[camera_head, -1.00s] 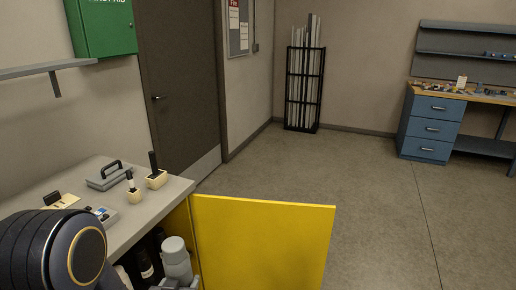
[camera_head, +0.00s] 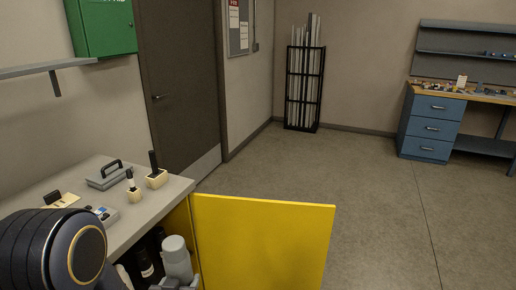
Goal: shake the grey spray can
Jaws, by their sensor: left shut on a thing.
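The grey spray can (camera_head: 176,258) stands upright inside the yellow cabinet under the grey worktop, at the bottom of the head view. Its rounded top and upper body show; its lower part is hidden. My left gripper (camera_head: 172,284) is at the can's front, partly cut off by the bottom edge, and is shut on it. My left arm comes in at the lower left and hides part of the worktop and cabinet. My right gripper does not show.
A dark can (camera_head: 145,264) stands close on the left of the grey one. The yellow door (camera_head: 265,243) hangs open on the right. The worktop (camera_head: 150,203) above carries small tools and holders. Open floor lies beyond the door.

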